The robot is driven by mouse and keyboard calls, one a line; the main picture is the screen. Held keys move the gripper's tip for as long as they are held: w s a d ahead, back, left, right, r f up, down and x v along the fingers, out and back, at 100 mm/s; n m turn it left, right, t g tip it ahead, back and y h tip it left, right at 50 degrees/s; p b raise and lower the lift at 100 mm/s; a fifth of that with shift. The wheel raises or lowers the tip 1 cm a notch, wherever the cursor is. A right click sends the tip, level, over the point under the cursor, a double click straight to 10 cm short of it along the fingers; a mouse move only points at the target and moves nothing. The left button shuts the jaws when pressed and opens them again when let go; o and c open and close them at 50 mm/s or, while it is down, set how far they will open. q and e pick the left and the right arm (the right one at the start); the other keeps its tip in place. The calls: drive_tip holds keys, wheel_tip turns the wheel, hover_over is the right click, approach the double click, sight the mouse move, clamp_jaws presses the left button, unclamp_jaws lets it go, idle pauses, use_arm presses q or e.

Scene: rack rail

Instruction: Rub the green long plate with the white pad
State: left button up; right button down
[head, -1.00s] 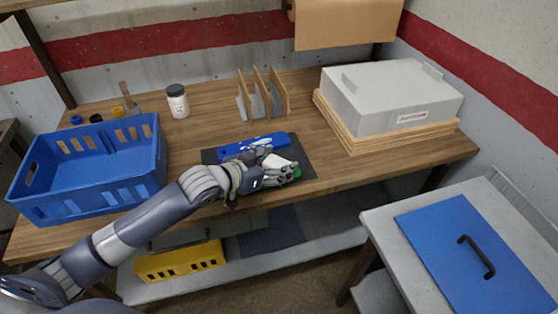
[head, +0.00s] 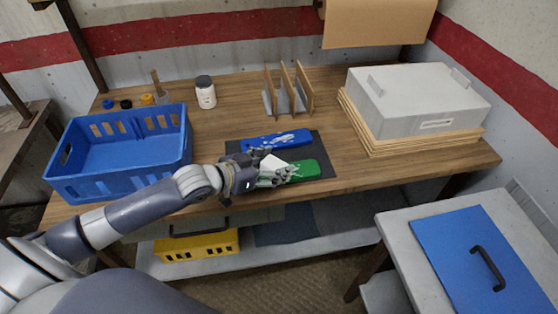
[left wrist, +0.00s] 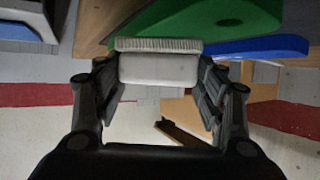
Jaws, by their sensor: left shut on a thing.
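The green long plate (head: 308,170) lies on a dark mat near the table's front edge, its right part showing and its left part behind my gripper. My left gripper (head: 276,175) is over its left part, shut on the white pad (head: 272,162). In the left wrist view the white pad (left wrist: 158,66) sits between both fingers, with the green plate (left wrist: 205,20) just beyond it. The pad appears at the plate's surface, but I cannot tell whether they touch. Pale marks show on the green plate. My right gripper is not in view.
A blue long plate (head: 275,140) with pale marks lies behind the green one on the dark mat (head: 321,150). A blue crate (head: 120,184) stands at left, a rack with upright dividers (head: 286,98) behind, and a grey box (head: 418,100) at right.

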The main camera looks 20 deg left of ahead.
sight(299, 170)
use_arm(q)
drive_tip(key=shift+p, duration=0.45)
drive_tip(key=shift+w+d+p, duration=0.3)
drive_tip(key=shift+w+d, duration=0.45)
drive_tip(key=shift+d, duration=0.3)
drive_tip(key=shift+w+d+p, duration=0.25)
drive_tip(key=shift+w+d, duration=0.45)
drive_tip(key=shift+d, duration=0.3)
drive_tip(key=shift+w+d+f, duration=0.1)
drive_tip(key=shift+w+d, duration=0.55)
drive_tip(key=shift+d, duration=0.25)
wheel_tip(299, 170, up, 6)
drive_tip(key=p, duration=0.7)
wheel_tip(299, 170, up, 3)
drive_tip(key=p, duration=0.3)
drive_tip(key=shift+w, duration=0.1)
